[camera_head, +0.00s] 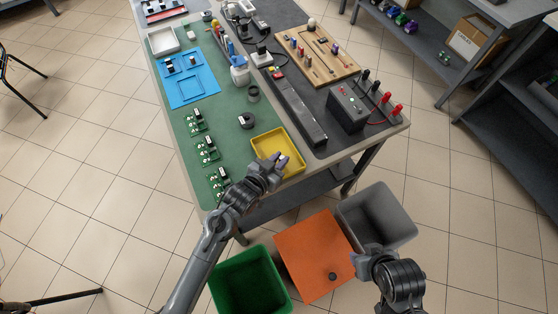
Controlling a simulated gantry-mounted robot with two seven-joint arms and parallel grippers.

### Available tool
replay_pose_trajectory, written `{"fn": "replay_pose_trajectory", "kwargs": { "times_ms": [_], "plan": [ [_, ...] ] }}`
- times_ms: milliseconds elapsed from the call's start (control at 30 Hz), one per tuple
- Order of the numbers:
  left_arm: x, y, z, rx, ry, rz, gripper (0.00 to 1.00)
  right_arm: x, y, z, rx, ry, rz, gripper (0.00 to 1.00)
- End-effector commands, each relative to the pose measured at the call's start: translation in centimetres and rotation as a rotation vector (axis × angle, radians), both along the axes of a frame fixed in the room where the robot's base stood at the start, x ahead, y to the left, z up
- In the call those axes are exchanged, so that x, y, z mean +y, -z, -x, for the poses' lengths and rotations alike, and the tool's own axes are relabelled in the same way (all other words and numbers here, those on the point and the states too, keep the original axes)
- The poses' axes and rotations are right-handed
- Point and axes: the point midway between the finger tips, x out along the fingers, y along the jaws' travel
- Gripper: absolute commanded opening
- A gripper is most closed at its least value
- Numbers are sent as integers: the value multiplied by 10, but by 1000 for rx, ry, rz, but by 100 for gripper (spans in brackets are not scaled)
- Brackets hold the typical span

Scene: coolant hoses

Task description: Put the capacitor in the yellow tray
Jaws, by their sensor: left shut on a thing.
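The yellow tray (293,146) lies on the green mat near the front edge of the table. My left gripper (279,160) is over the tray's front part, shut on a small purplish thing. That looks like the capacitor (283,161), but it is too small and too hidden by the fingers to be sure. I cannot tell whether it touches the tray floor. My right gripper (356,260) is low at the right, beside the orange bin, away from the table. Its fingers are too unclear to tell open from shut.
Several green circuit boards (207,151) lie left of the tray, and a dark round thing (246,120) behind it. A long dark bar (299,112) and a black power box (347,107) stand right.

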Motion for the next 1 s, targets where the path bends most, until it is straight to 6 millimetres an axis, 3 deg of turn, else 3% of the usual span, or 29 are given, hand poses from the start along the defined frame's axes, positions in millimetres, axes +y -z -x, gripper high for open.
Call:
{"fn": "replay_pose_trajectory", "kwargs": {
  "times_ms": [433, 467, 600, 1000],
  "plan": [
    [0, 6, 0, -1, -1, 0, 0, -2, 2, 0, 0, -7, 11, 43],
    [0, 6, 0, -2, -1, 1, 25, -2, 1, 0, 0, -7, 11, 43],
    [0, 6, 0, -1, -1, 0, 46, -2, 1, 0, 1, -6, 10, 43],
    [1, 2, 2, 0, -1, 0, 46, -1, 0, 0, 1, -2, 3, 43]
  ]
}}
